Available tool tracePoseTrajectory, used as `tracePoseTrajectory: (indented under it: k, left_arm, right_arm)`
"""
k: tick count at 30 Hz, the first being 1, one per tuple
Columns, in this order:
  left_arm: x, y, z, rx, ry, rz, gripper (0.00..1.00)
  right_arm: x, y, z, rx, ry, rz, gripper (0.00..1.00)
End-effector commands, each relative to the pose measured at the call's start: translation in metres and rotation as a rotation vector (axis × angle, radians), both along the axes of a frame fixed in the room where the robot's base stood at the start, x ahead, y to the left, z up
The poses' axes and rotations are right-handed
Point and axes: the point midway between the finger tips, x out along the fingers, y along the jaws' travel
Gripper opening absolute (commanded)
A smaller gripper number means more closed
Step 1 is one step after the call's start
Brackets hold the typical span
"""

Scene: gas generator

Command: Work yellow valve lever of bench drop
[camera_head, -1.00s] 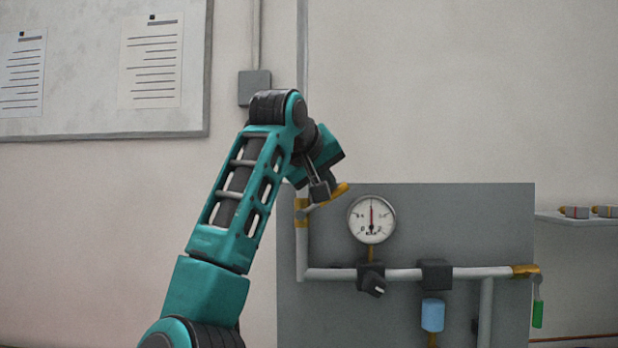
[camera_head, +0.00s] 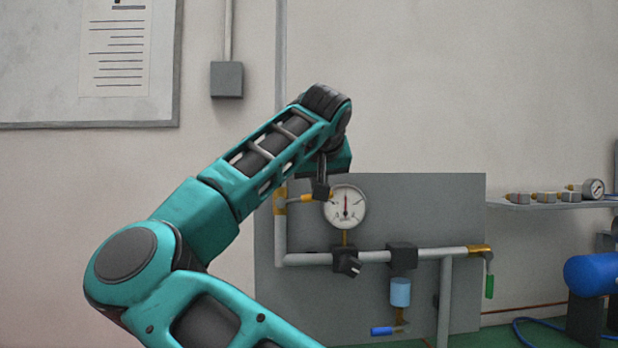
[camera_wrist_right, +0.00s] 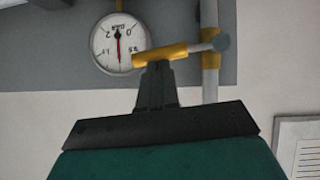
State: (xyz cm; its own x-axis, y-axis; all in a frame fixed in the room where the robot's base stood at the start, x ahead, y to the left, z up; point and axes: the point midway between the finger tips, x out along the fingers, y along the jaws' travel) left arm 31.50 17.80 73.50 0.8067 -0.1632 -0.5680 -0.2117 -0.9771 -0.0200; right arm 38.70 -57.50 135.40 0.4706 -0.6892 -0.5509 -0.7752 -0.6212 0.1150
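The valve lever has a yellow grip (camera_head: 307,198) on the upright grey pipe, left of the gauge. In the head view it lies about level, pointing right. It also shows in the right wrist view (camera_wrist_right: 170,52), where the picture is upside down, with a grey stem leading to the yellow pipe fitting. My right gripper (camera_head: 321,190) is above the lever near its free end. In the right wrist view its fingers (camera_wrist_right: 157,68) are together, with their tips at the grip and seemingly touching it. They do not clearly wrap it. My left gripper is not in view.
A round gauge (camera_head: 345,207) stands close by the lever. A grey backboard (camera_head: 300,310) carries pipes, a black knob (camera_head: 347,262) and green (camera_head: 490,286) and blue (camera_head: 382,331) handles. A shelf (camera_head: 530,204) and a blue tank (camera_head: 592,275) are at right.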

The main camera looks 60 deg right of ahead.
Motion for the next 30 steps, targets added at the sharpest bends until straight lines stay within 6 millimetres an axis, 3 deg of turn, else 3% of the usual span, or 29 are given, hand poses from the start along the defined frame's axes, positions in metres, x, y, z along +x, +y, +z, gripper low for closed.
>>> tracePoseTrajectory:
  k: [12,30]
  left_arm:
    - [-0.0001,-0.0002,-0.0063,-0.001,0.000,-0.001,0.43]
    - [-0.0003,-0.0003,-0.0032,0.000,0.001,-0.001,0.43]
  right_arm:
    - [-0.0042,-0.0062,-0.0109,0.010,-0.011,-0.001,0.00]
    - [-0.0067,-0.0067,-0.0066,0.008,-0.011,-0.004,0.00]
